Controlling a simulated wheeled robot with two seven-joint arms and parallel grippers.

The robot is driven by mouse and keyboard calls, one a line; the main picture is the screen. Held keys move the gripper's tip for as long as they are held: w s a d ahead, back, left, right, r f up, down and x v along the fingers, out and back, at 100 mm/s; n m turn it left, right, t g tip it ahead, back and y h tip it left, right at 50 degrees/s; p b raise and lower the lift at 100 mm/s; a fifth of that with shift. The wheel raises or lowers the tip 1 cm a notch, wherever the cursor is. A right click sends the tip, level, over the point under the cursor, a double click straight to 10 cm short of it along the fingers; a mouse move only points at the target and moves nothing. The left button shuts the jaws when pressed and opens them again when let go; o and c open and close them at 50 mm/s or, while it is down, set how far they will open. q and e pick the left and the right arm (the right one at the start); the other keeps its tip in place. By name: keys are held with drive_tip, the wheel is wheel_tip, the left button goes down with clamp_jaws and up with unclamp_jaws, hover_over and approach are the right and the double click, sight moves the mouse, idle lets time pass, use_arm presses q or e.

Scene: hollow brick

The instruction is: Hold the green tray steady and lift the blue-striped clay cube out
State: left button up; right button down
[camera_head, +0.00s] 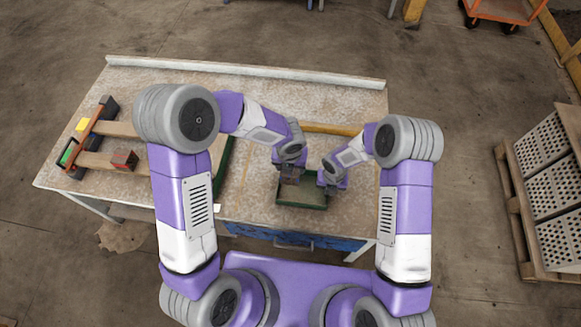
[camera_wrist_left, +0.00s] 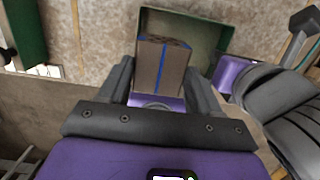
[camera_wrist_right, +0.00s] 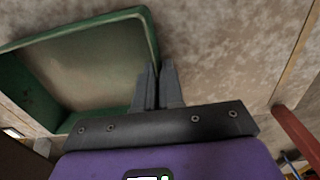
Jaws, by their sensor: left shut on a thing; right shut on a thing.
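The green tray (camera_head: 302,205) lies near the table's front edge; its wall also shows in the left wrist view (camera_wrist_left: 226,36) and the right wrist view (camera_wrist_right: 80,38). The clay cube (camera_wrist_left: 160,68), grey-brown with a blue stripe down its face and hollows in its top, sits between my left fingers. My left gripper (camera_head: 289,172) is shut on it over the tray's left part. The gap between cube and tray floor is hidden. My right gripper (camera_wrist_right: 158,78) is shut on the tray's side wall, at the tray's right in the head view.
A red-marked block (camera_head: 124,160) lies on the table's left, near a rack with yellow (camera_head: 83,125) and green (camera_head: 68,152) parts. Another green edge (camera_head: 223,165) lies left of the tray. A wooden bar (camera_head: 330,129) lies behind. The table's back is mostly clear.

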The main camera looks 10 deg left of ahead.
drive_tip(key=c, duration=1.2)
unclamp_jaws()
wheel_tip(320, 180, up, 12)
use_arm(q)
drive_tip(key=shift+s+f, duration=0.1)
use_arm(e)
drive_tip(key=shift+s, duration=0.1)
